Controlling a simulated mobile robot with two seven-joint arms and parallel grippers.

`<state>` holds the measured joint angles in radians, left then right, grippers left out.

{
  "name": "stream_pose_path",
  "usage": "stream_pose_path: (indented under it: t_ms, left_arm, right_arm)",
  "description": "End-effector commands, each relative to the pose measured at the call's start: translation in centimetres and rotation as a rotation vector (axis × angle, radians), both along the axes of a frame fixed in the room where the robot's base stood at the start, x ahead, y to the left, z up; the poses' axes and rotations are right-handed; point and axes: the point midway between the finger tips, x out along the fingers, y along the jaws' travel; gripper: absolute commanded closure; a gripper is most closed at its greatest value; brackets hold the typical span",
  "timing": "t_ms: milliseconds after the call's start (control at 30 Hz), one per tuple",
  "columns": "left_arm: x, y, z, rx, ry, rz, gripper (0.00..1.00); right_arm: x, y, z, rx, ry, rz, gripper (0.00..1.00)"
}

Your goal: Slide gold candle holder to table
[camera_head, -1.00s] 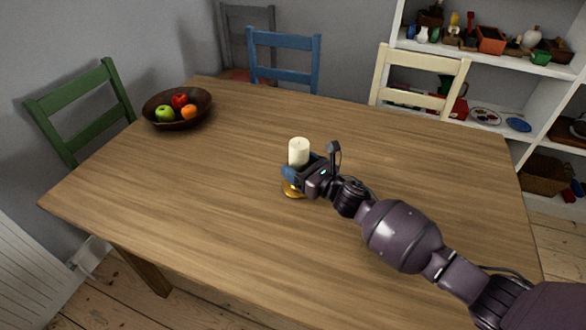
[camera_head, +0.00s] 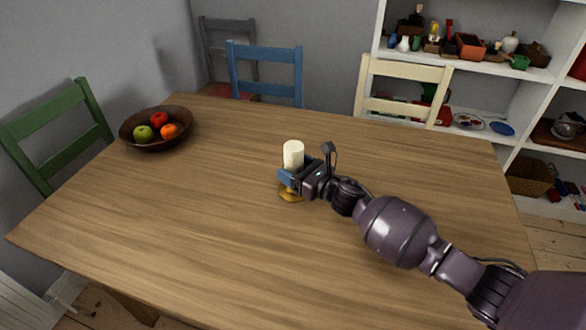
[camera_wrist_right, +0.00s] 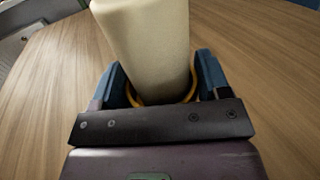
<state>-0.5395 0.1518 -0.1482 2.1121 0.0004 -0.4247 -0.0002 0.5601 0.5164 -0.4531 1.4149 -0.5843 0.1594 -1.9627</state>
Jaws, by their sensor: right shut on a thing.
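The gold candle holder (camera_head: 291,195) stands upright on the wooden table (camera_head: 200,215), with a cream candle (camera_head: 293,155) in it. My right gripper (camera_head: 287,178) is shut on the holder, its blue fingers on either side below the candle. In the right wrist view the candle (camera_wrist_right: 150,45) rises between the fingers and the gold rim (camera_wrist_right: 165,98) shows at its foot. Much of the holder's stem is hidden by the gripper. My left gripper is not in view.
A brown bowl of fruit (camera_head: 130,133) sits at the table's far left corner. Green (camera_head: 60,140), blue (camera_head: 266,72) and cream (camera_head: 403,88) chairs stand around the table. White shelves (camera_head: 470,60) stand behind. The tabletop around the holder is clear.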

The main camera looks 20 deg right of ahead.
Motion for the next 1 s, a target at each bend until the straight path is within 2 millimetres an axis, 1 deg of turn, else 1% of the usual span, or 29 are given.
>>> stream_pose_path:
  t_ms: [133, 167, 300, 333, 600, 733, 867, 1000]
  left_arm:
    - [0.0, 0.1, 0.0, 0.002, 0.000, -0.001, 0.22]
    - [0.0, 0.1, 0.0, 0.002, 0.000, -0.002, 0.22]
    - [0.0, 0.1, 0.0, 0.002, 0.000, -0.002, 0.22]
    - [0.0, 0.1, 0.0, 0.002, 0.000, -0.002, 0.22]
    - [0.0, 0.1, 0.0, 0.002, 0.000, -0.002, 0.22]
    - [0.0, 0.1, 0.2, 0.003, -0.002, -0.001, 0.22]
    - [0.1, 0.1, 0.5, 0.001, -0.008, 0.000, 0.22]
    - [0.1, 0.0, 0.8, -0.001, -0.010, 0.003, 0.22]
  right_arm:
    - [0.0, -0.1, 0.0, -0.001, 0.000, -0.002, 0.68]
    - [0.0, -0.1, 0.0, -0.001, 0.001, -0.002, 0.26]
    - [0.0, -0.1, 0.0, -0.001, 0.001, -0.001, 0.05]
    - [0.0, 0.0, 0.0, -0.001, 0.001, -0.001, 0.01]
    - [-0.1, 0.0, 0.0, -0.001, 0.001, -0.001, 0.01]
    - [-0.6, -0.5, 0.0, -0.001, -0.001, -0.001, 0.01]
    - [-2.0, -1.5, 0.1, -0.001, 0.000, -0.001, 0.01]
    - [-4.0, -2.9, 0.1, -0.002, 0.000, -0.002, 0.01]
